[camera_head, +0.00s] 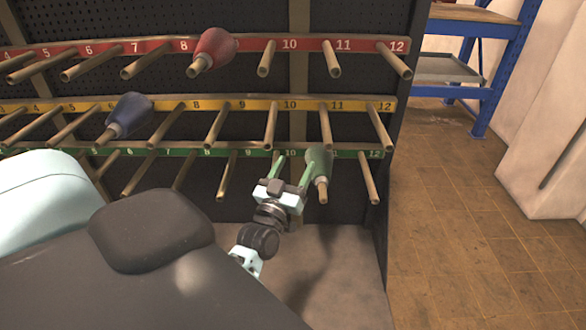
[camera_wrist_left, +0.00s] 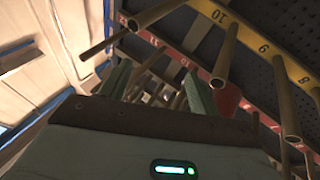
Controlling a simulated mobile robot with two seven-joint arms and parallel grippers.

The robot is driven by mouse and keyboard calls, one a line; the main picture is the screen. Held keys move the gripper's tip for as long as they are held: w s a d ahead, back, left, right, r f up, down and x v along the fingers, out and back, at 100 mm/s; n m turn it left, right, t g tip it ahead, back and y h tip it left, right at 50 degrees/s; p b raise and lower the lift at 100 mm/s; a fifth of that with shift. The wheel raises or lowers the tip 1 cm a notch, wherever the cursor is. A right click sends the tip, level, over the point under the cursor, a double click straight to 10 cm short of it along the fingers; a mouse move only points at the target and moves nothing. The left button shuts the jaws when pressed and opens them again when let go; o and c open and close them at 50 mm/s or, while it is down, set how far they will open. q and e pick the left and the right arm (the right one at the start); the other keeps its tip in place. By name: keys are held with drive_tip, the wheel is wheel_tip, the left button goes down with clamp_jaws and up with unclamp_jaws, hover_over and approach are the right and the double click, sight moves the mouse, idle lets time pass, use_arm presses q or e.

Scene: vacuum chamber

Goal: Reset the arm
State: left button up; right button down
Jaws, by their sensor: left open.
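My left gripper (camera_head: 292,166) is open in front of the rack, its green fingers pointing up at the green row near number 10. A dark green cone-shaped piece (camera_head: 319,164) sits on a peg just right of the fingers; whether they touch it I cannot tell. In the left wrist view the two fingers (camera_wrist_left: 158,85) stand apart with no held piece visible between them. My right gripper is not in view.
The peg rack has red (camera_head: 358,46), yellow (camera_head: 357,105) and green (camera_head: 347,154) numbered rows with protruding wooden pegs. A red piece (camera_head: 215,45) and a blue piece (camera_head: 132,112) hang on pegs. A blue shelf (camera_head: 490,70) stands right; the floor (camera_head: 460,220) there is clear.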

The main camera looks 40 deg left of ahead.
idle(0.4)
use_arm(q)
drive_tip(key=s+d+f+m+g+h, duration=0.25)
drive_tip(key=s+d+f, duration=0.25)
drive_tip(key=f, duration=0.3)
drive_tip(key=s+d+f+m+g+h, duration=0.25)
drive_tip(key=s+d+f, duration=0.25)
drive_tip(key=f, duration=0.4)
drive_tip(key=s+d+f+m+g+h, duration=0.1)
drive_tip(key=s+d+f+g, duration=0.2)
drive_tip(key=s, duration=0.7)
drive_tip(key=s+d+f+g+h, duration=0.2)
drive_tip(key=s+d+f+g, duration=0.2)
drive_tip(key=s+d+f, duration=0.3)
drive_tip(key=s+f, duration=0.2)
drive_tip(key=s, duration=0.2)
drive_tip(key=shift+f+m, duration=0.2)
drive_tip(key=shift+m, duration=0.2)
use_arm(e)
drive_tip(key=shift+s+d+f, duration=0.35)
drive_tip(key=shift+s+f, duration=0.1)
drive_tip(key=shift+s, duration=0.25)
